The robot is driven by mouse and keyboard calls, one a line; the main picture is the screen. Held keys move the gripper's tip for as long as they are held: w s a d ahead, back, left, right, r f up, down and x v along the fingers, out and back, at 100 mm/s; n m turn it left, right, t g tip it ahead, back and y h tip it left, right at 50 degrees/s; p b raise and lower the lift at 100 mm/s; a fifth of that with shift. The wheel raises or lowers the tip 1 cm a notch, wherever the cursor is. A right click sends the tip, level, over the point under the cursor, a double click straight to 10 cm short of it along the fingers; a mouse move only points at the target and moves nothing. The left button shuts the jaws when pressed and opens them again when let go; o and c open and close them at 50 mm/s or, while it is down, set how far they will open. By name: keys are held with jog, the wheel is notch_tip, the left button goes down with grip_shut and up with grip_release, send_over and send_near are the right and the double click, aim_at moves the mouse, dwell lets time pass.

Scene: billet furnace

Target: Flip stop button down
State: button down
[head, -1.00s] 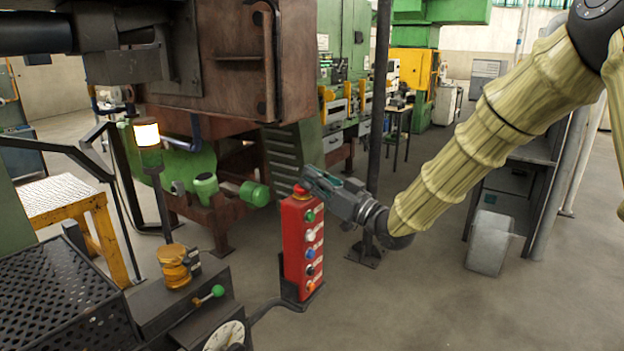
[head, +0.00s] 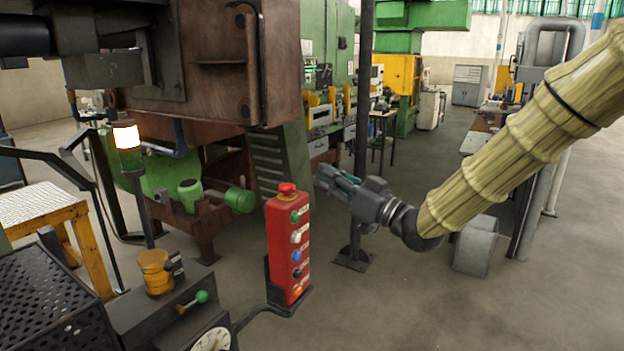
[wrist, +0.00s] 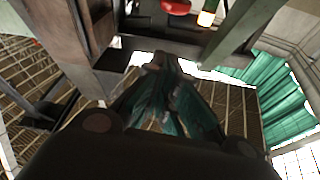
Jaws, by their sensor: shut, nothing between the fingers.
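A red control box (head: 287,248) stands upright on a dark bracket in the head view. A red mushroom-shaped stop button (head: 287,190) sits on its top end. Several smaller coloured buttons run down its front face, a green one (head: 295,217) uppermost. My gripper (head: 322,177) is shut and empty. It is to the right of the stop button and slightly above it in the picture, apart from it. The wrist view shows my gripper's fingers (wrist: 160,65) close together, with nothing held between them.
A lit signal lamp (head: 126,135) stands on a post at left. A lever with a green knob (head: 202,296) and a dial (head: 212,341) are left of the control box. A dark upright post (head: 362,120) rises behind my gripper. Floor to the right is open.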

jog(key=shift+v, duration=0.8)
notch_tip(320, 180, down, 22)
jog(key=d+m+h, duration=0.1)
jog(key=m+h, duration=0.4)
jog(key=h, duration=0.1)
jog(key=s+d+f+m+g+h, duration=0.1)
jog(key=s+f+h, duration=0.15)
jog(key=f, duration=0.45)
jog(key=s+d+f+g+h, duration=0.15)
jog(key=s+f, duration=0.25)
jog(key=f, duration=0.4)
jog(key=s+d+f+m+g+h, duration=0.1)
jog(key=s+f+g, duration=0.15)
jog(key=f, duration=0.45)
jog(key=s+d+f+m+g+h, duration=0.1)
jog(key=s+d+f+g+h, duration=0.25)
jog(key=s+f, duration=1)
jog(key=s+d+f+g, duration=0.1)
jog(key=s+f, duration=0.1)
jog(key=s, duration=0.5)
jog(key=s+d+f+g+h, duration=0.1)
jog(key=s+d+f+g, duration=0.1)
jog(key=s, duration=0.5)
jog(key=s+d+f+g+h, duration=0.1)
jog(key=s+f, duration=0.2)
jog(key=s, duration=0.4)
jog(key=shift+s+d+f+m+g, duration=0.3)
jog(key=shift+d+f+m+g, duration=0.05)
jog(key=shift+f+m, duration=0.05)
